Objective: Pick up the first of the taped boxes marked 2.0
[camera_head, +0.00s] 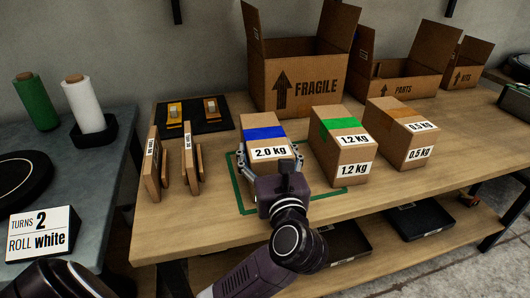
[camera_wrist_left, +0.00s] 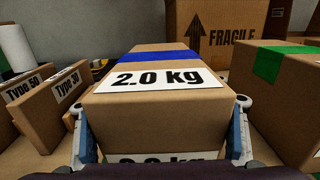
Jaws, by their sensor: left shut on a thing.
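The box marked 2.0 kg (camera_head: 263,131) is brown with blue tape across its top. It sits within a green outline (camera_head: 236,188) on the wooden table. My left gripper (camera_head: 270,163) has its fingers on either side of this box. In the left wrist view the box (camera_wrist_left: 160,110) fills the middle, with a finger against each side. The left gripper is shut on it. The box's lower front is partly hidden by my gripper and arm. Whether it is lifted off the table I cannot tell. My right gripper is not in view.
A green-taped 1.2 kg box (camera_head: 340,140) stands close on the right, then an orange-taped 0.5 kg box (camera_head: 401,130). Flat cartons (camera_head: 152,165) stand at left. Open FRAGILE (camera_head: 302,75), PARTS (camera_head: 410,75) and KITS (camera_head: 465,65) boxes stand behind.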

